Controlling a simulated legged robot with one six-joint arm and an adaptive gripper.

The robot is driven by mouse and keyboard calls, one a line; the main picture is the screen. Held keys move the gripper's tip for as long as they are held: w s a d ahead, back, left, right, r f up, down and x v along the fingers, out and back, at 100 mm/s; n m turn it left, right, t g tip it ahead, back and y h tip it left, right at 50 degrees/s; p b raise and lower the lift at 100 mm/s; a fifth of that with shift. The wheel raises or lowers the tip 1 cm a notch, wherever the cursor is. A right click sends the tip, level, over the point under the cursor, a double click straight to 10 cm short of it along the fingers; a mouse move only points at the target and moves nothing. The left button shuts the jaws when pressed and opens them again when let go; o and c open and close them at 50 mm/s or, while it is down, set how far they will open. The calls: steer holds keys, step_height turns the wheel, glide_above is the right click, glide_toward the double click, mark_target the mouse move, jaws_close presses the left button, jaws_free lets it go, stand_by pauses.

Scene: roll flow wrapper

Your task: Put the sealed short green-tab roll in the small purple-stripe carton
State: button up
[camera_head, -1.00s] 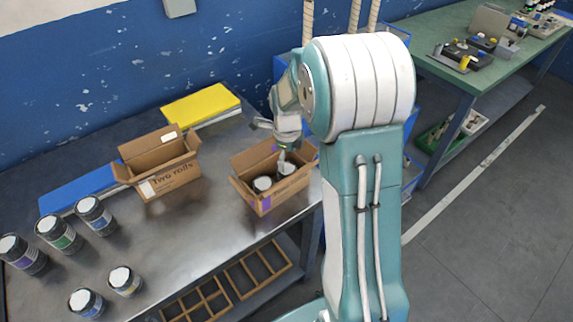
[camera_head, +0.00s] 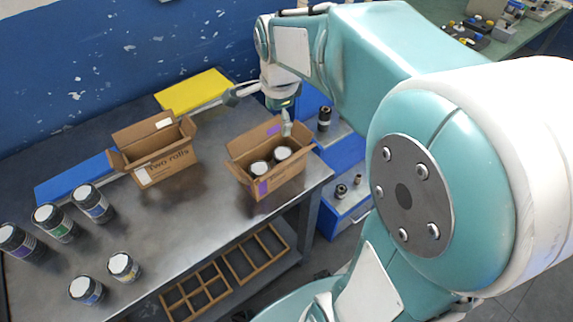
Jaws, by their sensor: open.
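The small purple-stripe carton (camera_head: 279,185) stands open on the steel table, near its right end. Two dark rolls with pale tops, a left one (camera_head: 259,168) and a right one (camera_head: 282,154), stand inside it. Their labels are hidden by the carton wall, so I cannot tell whether either has a green tab. My gripper (camera_head: 259,111) is open and empty just above the carton's back edge, its fingers spread wide. A dark roll with a green label (camera_head: 57,223) stands on the table at the left; it looks taller than the front rolls.
A larger open carton marked "Two rolls" (camera_head: 170,168) stands left of the purple-stripe carton. Other rolls stand at left: a purple-label one (camera_head: 20,243), a blue-label one (camera_head: 93,204) and two short ones (camera_head: 86,291) (camera_head: 124,267). Yellow (camera_head: 193,90) and blue (camera_head: 75,181) pads lie behind.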

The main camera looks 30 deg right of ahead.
steer(key=s+a+r+n+t, duration=0.1)
steer(key=s+a+n+t, duration=0.1)
steer(key=s+n, duration=0.6)
steer(key=s+a+r+n+t, duration=0.1)
steer(key=s+a+n, duration=0.2)
steer(key=s+n, duration=0.5)
steer(key=shift+a+r+n+t, duration=0.25)
steer(key=shift+a+n+t, duration=0.15)
steer(key=shift+n, duration=0.7)
steer(key=shift+d, duration=0.1)
